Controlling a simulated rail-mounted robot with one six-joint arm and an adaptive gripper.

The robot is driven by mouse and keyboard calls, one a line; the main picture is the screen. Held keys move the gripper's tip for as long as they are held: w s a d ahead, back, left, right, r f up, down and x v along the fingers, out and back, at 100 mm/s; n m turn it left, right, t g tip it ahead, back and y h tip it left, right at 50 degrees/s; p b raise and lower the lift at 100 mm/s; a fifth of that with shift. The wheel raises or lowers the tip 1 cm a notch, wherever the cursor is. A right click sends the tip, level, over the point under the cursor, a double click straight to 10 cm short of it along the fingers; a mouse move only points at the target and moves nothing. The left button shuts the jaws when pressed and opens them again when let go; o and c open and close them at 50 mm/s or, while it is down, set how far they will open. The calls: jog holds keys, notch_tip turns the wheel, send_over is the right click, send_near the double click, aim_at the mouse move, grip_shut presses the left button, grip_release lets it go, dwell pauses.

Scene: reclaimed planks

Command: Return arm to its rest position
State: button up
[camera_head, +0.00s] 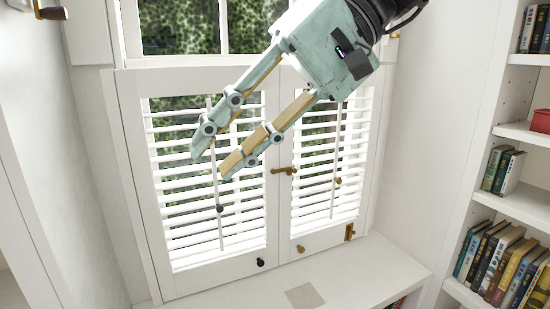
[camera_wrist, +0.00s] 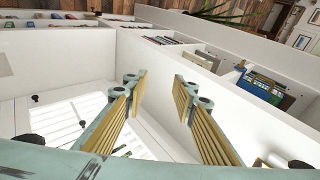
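My gripper (camera_head: 211,163) is pale green with tan finger pads and hangs from the upper middle of the head view, slanting down to the left. Its two fingers are apart with nothing between them. In that view it overlaps the white louvred shutters (camera_head: 277,225), and I cannot tell how far it is from them. The wrist view also shows my gripper (camera_wrist: 160,90), with open space between the pads. The upper part of my arm leaves the head view at the top.
The shutters carry a brass latch (camera_head: 284,170) and small knobs. Below them is a white ledge (camera_head: 365,272) with a flat grey-beige square (camera_head: 304,297). A white bookcase (camera_head: 525,206) holds books (camera_head: 505,262) and a red box (camera_head: 540,121) on the right. Plain walls flank the window.

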jog(key=s+d+f+m+t+h, duration=0.1)
jog(key=s+d+f+h, duration=0.2)
jog(key=d, duration=0.6)
jog(key=s+d+f+m+t+h, duration=0.2)
jog(key=s+d+f, duration=0.4)
jog(key=d+f, duration=0.3)
jog(key=s+d+f+m+t+h, duration=0.1)
jog(key=s+d+f+h, duration=0.3)
jog(key=d, duration=0.6)
notch_tip(320, 180, down, 2)
jog(key=shift+s+d+f+m+t, duration=0.1)
jog(key=shift+s+d+m+t, duration=0.2)
jog(key=shift+s+t, duration=0.45)
